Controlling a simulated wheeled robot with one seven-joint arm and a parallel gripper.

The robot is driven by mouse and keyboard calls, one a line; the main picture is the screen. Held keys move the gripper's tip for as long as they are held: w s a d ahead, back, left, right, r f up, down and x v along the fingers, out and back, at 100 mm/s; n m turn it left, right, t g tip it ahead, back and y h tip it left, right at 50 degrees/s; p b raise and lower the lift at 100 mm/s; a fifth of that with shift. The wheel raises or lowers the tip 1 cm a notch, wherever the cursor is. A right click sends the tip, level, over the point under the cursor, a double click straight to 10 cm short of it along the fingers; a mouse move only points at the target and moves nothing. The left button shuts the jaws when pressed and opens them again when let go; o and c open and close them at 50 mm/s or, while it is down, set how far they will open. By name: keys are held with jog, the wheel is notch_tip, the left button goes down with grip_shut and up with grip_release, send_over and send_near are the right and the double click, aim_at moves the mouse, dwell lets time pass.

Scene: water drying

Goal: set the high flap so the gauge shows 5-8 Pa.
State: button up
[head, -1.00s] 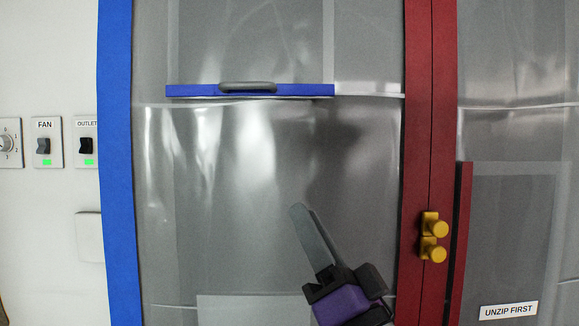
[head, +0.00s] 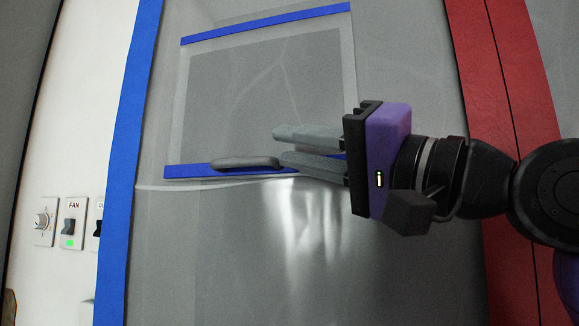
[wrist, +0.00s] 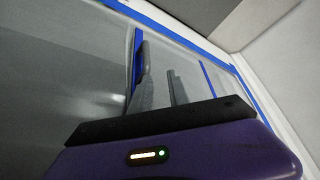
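The high flap (head: 260,95) is a grey panel in the plastic sheet, with a blue strip along its top and a blue bar (head: 188,171) along its bottom edge. A grey handle (head: 245,162) sits on that bar. My gripper (head: 280,147) comes in from the right, its two grey fingers pointing left, with tips just right of the handle and overlapping the bar in the head view. The wrist view shows the fingers apart with nothing between them, the left one close to the handle (wrist: 144,55). Contact cannot be told. No gauge shows.
A blue vertical strip (head: 130,180) edges the sheet at left. Red vertical strips (head: 520,80) stand at right, partly behind my arm. The sheet below the flap is clear.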

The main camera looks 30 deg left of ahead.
aim_at(259, 162)
jog(key=shift+m+g+h, duration=0.4)
jog(key=shift+m+g, duration=0.2)
jog(key=a, duration=0.2)
jog(key=a+p, duration=0.1)
jog(key=a, duration=0.1)
jog(key=a+f+p, duration=0.1)
jog(key=a, duration=0.1)
jog(key=shift+w+a, duration=0.25)
jog(key=shift+a, duration=0.1)
jog(key=shift+a+r+p, duration=0.1)
jog(key=shift+a+p, duration=0.2)
jog(key=shift+a, duration=0.3)
grip_shut()
dwell(0.4)
